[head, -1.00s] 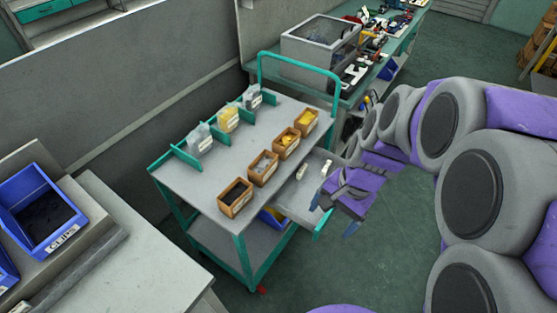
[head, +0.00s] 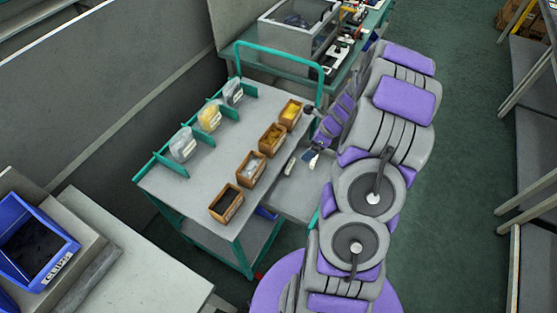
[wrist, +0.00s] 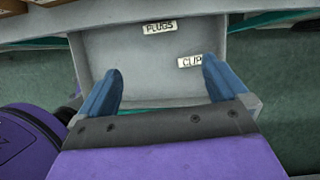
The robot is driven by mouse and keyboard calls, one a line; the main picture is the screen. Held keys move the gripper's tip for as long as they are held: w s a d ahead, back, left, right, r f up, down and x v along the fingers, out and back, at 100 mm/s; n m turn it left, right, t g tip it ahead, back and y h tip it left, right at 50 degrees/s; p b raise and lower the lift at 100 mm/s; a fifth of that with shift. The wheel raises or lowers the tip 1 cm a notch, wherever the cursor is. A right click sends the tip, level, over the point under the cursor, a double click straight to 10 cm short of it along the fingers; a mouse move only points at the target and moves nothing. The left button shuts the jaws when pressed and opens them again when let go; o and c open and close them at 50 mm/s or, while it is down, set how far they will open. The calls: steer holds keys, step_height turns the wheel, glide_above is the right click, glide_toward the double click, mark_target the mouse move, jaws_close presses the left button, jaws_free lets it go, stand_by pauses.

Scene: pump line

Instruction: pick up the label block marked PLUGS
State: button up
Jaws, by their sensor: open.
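The PLUGS label block (wrist: 160,27) is a small white block with dark letters. It lies in a grey pull-out tray (wrist: 105,48) near the top of the wrist view. A second white label block (wrist: 190,61), reading "CUP" with its end hidden by the right finger, lies nearer to me. My gripper (wrist: 162,70) is open with blue fingers and nothing between them; PLUGS lies beyond the fingertips. In the head view the gripper (head: 314,152) is at the tray's right side. One white block (head: 290,166) shows in the tray there, its lettering unreadable.
The tray belongs to a grey cart (head: 200,185) with a green frame and handle (head: 280,55). Several wooden bins (head: 251,168) line the cart top beside the tray. A bench with a clear-sided box (head: 298,30) stands behind. Open floor (head: 450,200) lies to the right.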

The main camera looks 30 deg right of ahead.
steer(key=b, duration=0.4)
glide_above(291, 164)
steer(key=s+d, duration=0.2)
steer(key=f, duration=1.1)
steer(key=shift+s+a+f, duration=0.1)
steer(key=shift+a+f, duration=0.1)
steer(key=shift+f, duration=0.05)
steer(key=shift+w+b+x, duration=0.2)
steer(key=shift+b+x, duration=0.8)
steer(key=shift+x, duration=1.6)
steer(key=shift+a+r, duration=0.1)
steer(key=shift+r, duration=0.05)
steer(key=c, duration=1)
